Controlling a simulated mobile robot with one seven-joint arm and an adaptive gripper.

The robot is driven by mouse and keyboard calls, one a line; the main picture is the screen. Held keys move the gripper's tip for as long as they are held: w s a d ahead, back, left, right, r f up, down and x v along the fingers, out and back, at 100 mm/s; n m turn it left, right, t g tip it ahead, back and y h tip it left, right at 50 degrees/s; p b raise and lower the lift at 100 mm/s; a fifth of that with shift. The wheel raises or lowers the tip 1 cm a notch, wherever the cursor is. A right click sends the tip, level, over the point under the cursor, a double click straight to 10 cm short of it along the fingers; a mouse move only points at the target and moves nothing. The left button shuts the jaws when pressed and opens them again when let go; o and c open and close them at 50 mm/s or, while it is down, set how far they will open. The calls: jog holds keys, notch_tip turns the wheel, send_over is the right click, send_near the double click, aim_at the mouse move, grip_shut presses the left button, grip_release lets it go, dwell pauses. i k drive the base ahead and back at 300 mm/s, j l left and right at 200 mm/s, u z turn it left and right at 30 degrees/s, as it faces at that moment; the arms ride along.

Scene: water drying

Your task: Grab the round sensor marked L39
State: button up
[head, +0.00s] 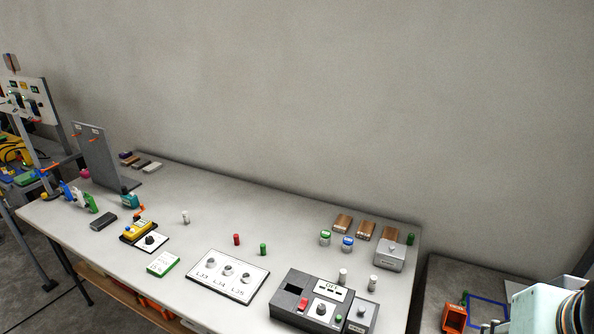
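No mark L39 can be read in the head view. A white board (214,288) at the front middle of the table carries three small round grey pieces in a row (228,270). The labels below them look like L33, L34 and L35. Other marks on the table are too small to read. Part of my arm shows at the bottom right corner, but my gripper's fingers cannot be made out.
The long grey table (160,215) holds a dark device (285,300), small cylinders (236,239), brown blocks (366,230), a grey box (390,257) and a yellow meter (138,229). A lower surface with an orange bin (455,318) is at right. The table's back middle is clear.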

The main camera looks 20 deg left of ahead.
aim_at(184, 213)
jog(key=u, duration=1.25)
jog(key=i+j+u, duration=0.15)
jog(key=j, duration=0.2)
jog(key=i+j+u, duration=0.1)
jog(key=i+j, duration=0.2)
jog(key=j, duration=0.2)
jog(key=i+j, duration=0.2)
jog(key=j, duration=0.15)
